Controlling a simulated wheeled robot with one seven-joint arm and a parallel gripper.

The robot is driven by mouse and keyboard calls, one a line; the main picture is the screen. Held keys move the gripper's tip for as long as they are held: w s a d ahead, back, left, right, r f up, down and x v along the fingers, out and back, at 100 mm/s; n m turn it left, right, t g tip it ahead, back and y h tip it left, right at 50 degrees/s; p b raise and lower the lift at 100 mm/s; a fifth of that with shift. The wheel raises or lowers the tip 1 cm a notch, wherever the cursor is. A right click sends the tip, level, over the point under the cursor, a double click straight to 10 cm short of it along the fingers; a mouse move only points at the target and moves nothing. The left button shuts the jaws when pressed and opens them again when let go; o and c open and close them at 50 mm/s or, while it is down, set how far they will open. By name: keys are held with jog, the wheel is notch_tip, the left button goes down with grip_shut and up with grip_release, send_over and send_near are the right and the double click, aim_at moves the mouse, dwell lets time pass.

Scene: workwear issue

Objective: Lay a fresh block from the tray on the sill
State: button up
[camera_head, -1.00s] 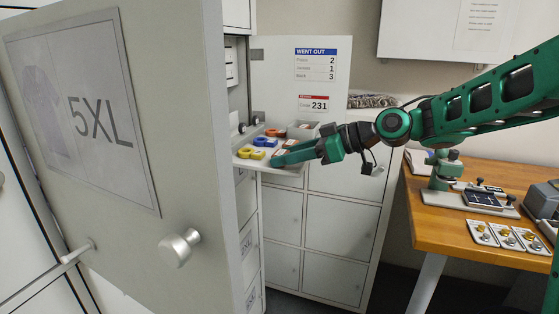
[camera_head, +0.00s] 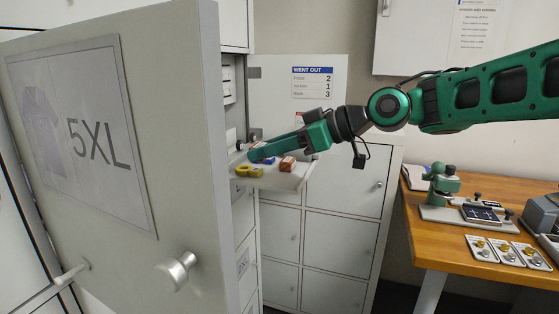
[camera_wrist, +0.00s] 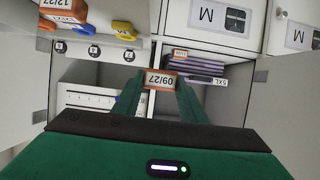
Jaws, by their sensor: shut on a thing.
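My gripper (camera_wrist: 160,84) is shut on a small orange block with a white label reading 09/27 (camera_wrist: 161,80). In the head view my gripper (camera_head: 251,155) reaches over the tray (camera_head: 290,181) toward the open locker, and the held block cannot be made out. Another orange-and-white block (camera_head: 287,163) stays on the tray; a block labelled 12/27 (camera_wrist: 62,9) shows at the top left of the wrist view. A small orange label or block (camera_wrist: 180,53) is by the folded dark clothes (camera_wrist: 197,68) in an open compartment. I cannot clearly make out the sill.
Yellow (camera_head: 249,171) and blue (camera_head: 265,160) pieces lie on the tray. The large open 5XL door (camera_head: 190,120) stands close on the left. Closed lockers (camera_head: 335,235) are below the tray. A wooden bench (camera_head: 440,235) with a green device is at the right.

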jog(key=s+a+r, duration=0.1)
jog(key=s+r, duration=0.1)
jog(key=s+a, duration=0.1)
jog(key=s, duration=0.1)
jog(key=shift+a+r, duration=0.3)
jog(key=shift+r, duration=0.1)
jog(key=shift+w+d, duration=0.1)
